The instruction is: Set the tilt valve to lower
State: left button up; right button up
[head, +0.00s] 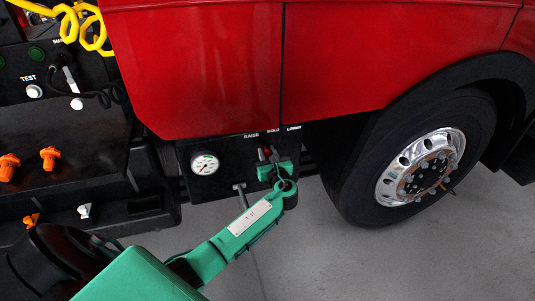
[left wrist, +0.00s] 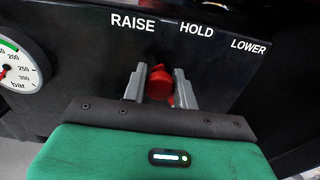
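The red tilt valve knob (left wrist: 159,84) sits on a black panel under the white labels RAISE, HOLD and LOWER. In the left wrist view its narrow tip points up, toward the gap between RAISE and HOLD. My left gripper (left wrist: 160,90) has its two grey fingers apart, one on each side of the knob. Narrow gaps seem to show beside the knob; firm contact is not visible. In the head view my left gripper (head: 267,155) is at the panel below the labels and hides most of the knob. My right gripper is not in view.
A round pressure gauge (head: 204,163) is left of the valve. The red truck body (head: 210,65) overhangs the panel. A large wheel (head: 420,165) stands to the right. A rod (head: 240,195) sticks out below the panel. Orange knobs (head: 49,158) and yellow coiled hoses (head: 70,25) are at far left.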

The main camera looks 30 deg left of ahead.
pick_arm(q)
jog(key=c, duration=0.4)
grip_shut()
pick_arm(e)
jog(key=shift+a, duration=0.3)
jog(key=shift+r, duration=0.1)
